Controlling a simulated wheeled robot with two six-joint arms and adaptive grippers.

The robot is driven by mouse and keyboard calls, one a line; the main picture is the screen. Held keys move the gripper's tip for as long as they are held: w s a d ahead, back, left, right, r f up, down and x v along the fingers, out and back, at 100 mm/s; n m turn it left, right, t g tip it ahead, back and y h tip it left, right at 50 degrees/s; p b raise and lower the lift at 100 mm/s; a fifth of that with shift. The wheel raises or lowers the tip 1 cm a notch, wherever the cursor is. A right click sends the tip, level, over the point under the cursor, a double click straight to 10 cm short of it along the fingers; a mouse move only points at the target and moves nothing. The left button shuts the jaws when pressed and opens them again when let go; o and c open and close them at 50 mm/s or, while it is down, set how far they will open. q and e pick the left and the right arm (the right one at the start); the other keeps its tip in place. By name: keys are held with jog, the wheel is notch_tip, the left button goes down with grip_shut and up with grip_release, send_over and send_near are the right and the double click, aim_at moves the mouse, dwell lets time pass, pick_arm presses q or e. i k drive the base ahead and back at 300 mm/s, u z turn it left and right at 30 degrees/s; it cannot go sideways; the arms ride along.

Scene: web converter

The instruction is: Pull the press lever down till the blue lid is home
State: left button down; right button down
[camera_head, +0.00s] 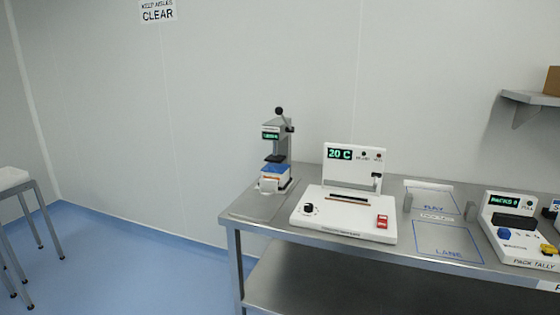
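The press (277,150) stands at the left back end of the steel bench in the head view. Its lever, with a black knob (279,111), points up at the top of the press. The blue lid (273,169) sits low in the press, on a white container (271,184). A dark press head (275,158) is just above the lid. I cannot tell whether the lid is fully seated. A small green display (270,135) on the press is too small to read. Neither of my grippers is in view.
The steel bench (258,206) also holds a white machine (346,217) reading 20 C, a marked tray lane (448,238) and a pack tally unit (516,232). Blue floor (140,255) left of the bench is clear.

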aim_at(279, 111)
jog(key=k, duration=0.55)
jog(key=z, duration=0.6)
jog(key=i, duration=1.7)
jog(key=u, duration=0.05)
